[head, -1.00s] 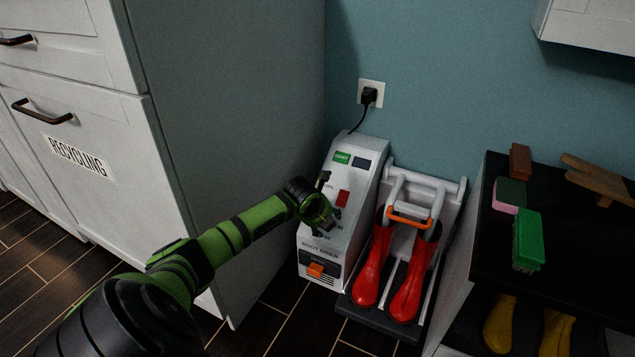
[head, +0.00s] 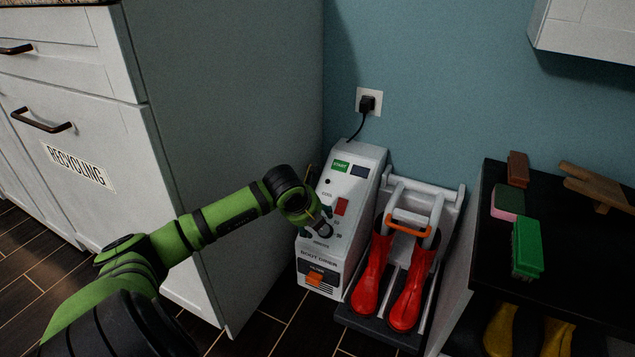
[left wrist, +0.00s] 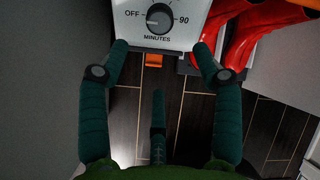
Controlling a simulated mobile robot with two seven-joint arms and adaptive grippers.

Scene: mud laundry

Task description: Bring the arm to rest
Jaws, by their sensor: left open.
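My left arm (head: 225,214) reaches in from the lower left. My left gripper (head: 320,228) is in front of the lower front panel of the white boot dryer (head: 352,190). In the left wrist view my left gripper (left wrist: 161,48) is open, its fingers spread apart with nothing between them. Beyond the fingertips is the dryer's dial (left wrist: 159,18), marked OFF, 90 and MINUTES. I cannot tell whether a fingertip touches the dryer. My right gripper is not in view.
Red boots (head: 407,293) stand on the rack right of the dryer, below an orange-gripped handle (head: 408,226). Brushes (head: 527,247) lie on the black bench top (head: 580,275) at right.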

